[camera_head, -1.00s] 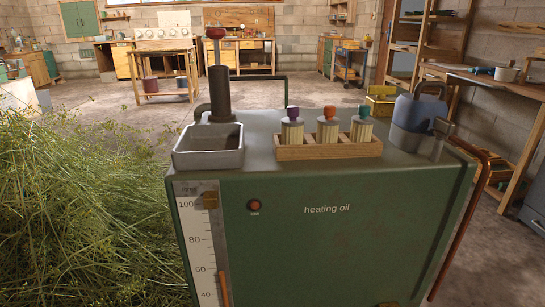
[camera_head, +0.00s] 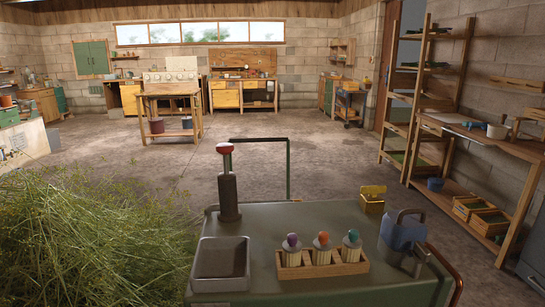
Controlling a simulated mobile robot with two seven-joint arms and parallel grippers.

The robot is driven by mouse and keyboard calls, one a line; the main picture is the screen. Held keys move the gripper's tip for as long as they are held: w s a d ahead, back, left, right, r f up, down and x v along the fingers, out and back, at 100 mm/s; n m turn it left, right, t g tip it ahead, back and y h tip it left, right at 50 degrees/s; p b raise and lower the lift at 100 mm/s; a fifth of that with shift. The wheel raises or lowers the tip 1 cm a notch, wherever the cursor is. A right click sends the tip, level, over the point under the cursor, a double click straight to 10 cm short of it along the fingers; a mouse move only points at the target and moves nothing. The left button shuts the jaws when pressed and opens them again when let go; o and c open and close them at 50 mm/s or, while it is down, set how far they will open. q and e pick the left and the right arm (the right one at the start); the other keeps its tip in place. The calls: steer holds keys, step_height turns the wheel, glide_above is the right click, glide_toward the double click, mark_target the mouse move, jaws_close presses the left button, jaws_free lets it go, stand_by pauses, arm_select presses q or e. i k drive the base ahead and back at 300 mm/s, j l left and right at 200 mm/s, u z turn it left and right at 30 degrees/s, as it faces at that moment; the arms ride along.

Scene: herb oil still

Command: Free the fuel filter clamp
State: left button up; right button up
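The green heating oil tank (camera_head: 330,217) stands close in front of me, with only its top and upper edge in view. A blue-grey housing with a raised looped handle (camera_head: 403,236) sits at the tank's right end. A small yellow block-like part (camera_head: 372,196) is at the tank's back right edge. I cannot tell for sure which part is the fuel filter clamp. A wooden rack (camera_head: 322,266) holds three pale cylinders with purple (camera_head: 291,241), orange (camera_head: 323,239) and teal (camera_head: 353,235) tops, all upright. Neither of my grippers is in view.
A dark post with a red knob (camera_head: 228,190) and an open grey metal tray (camera_head: 221,259) are on the tank's left. A heap of green herbs (camera_head: 90,235) fills the lower left. Shelves and a workbench (camera_head: 490,142) line the right wall. The floor beyond the tank is open.

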mark_target(421, 254)
steer(key=k+j+z, duration=0.1)
steer(key=z, duration=0.3)
steer(key=k+z, duration=0.15)
steer(key=z, duration=0.3)
